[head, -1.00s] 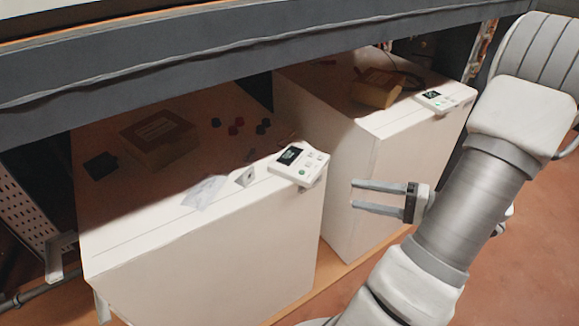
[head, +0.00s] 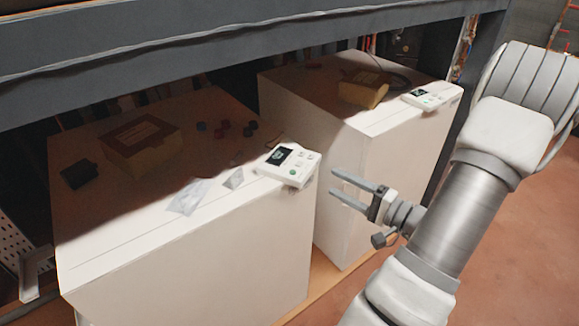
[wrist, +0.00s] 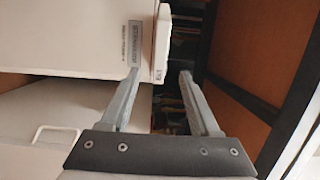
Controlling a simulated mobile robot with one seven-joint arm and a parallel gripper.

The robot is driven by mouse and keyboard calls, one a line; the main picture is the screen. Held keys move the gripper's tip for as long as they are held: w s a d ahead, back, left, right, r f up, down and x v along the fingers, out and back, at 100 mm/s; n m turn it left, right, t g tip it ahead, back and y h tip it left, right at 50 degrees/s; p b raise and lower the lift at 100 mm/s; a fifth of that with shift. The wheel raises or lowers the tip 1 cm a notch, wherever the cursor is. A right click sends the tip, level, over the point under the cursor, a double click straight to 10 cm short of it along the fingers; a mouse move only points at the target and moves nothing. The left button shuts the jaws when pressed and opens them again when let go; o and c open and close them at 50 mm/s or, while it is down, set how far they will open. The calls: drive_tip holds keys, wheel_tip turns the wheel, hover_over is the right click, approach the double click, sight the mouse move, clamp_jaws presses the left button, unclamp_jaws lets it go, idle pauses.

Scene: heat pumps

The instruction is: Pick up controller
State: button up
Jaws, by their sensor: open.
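A white controller (head: 303,166) with a dark screen and a green button lies on the front right corner of the near white unit (head: 200,262), slightly overhanging its edge. A second, similar controller (head: 446,97) lies on the far white unit (head: 385,150). My gripper (head: 333,182) is open and empty, just right of the near controller and apart from it. In the wrist view, my gripper (wrist: 174,72) has its left fingertip close to a white edge piece (wrist: 162,45), which looks like the controller seen side-on.
Cardboard boxes (head: 140,143) (head: 363,92), small dark knobs (head: 222,130), a black block (head: 78,174) and clear plastic bags (head: 188,198) lie on the units. A dark shelf beam (head: 250,52) runs above them. Open floor (head: 510,240) lies to the right.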

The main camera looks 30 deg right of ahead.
sight(312, 171)
drive_tip(key=shift+b+x, duration=0.8)
drive_tip(key=shift+x, duration=2.3)
drive_tip(key=shift+a, duration=0.1)
clamp_jaws()
